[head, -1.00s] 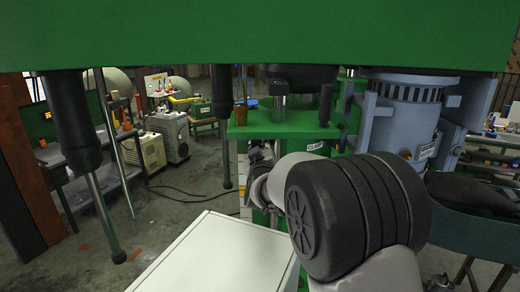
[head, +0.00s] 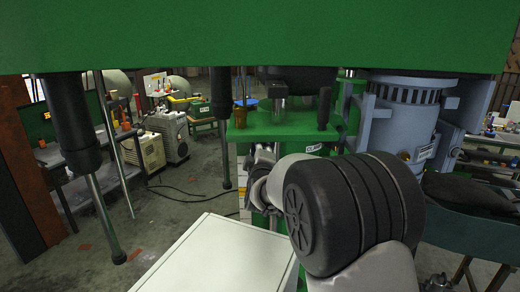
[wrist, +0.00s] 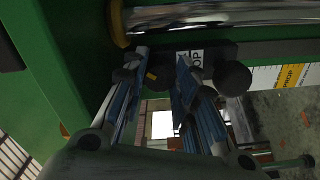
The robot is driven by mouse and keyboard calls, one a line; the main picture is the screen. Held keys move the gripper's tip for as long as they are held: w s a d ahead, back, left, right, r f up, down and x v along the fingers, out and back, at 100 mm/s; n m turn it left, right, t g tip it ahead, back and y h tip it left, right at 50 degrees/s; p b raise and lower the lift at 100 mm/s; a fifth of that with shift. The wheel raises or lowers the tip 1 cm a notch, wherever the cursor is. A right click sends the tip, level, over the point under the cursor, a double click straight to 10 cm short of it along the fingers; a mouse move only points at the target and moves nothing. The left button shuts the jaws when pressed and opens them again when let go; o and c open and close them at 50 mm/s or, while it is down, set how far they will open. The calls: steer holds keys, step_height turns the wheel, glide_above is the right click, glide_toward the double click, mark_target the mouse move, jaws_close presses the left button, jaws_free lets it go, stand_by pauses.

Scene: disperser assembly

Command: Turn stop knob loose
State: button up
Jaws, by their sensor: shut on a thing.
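In the wrist view, my gripper (wrist: 161,62) reaches toward a dark block with a partly covered white label (wrist: 190,56), on which the letters "OP" show. Its two blue-padded fingers are shut on a dark knob (wrist: 158,76), taken to be the stop knob. The fingers cover part of this knob, and its thread is hidden. Another dark round knob (wrist: 233,78) stands just right of the right finger and is free. In the head view my arm hides the gripper and the stop knob.
A shiny metal column (wrist: 220,17) runs across the wrist view above the block. A scale strip (wrist: 288,76) lies to the right. In the head view, a green machine block (head: 285,124) stands behind my arm. A white surface (head: 220,258) lies in front, with open floor left.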

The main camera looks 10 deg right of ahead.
steer(key=shift+r, duration=0.25)
stand_by(0.3)
steer(key=o, duration=1)
steer(key=shift+f, duration=0.1)
steer(key=shift+o, duration=0.2)
steer(key=shift+w, duration=0.1)
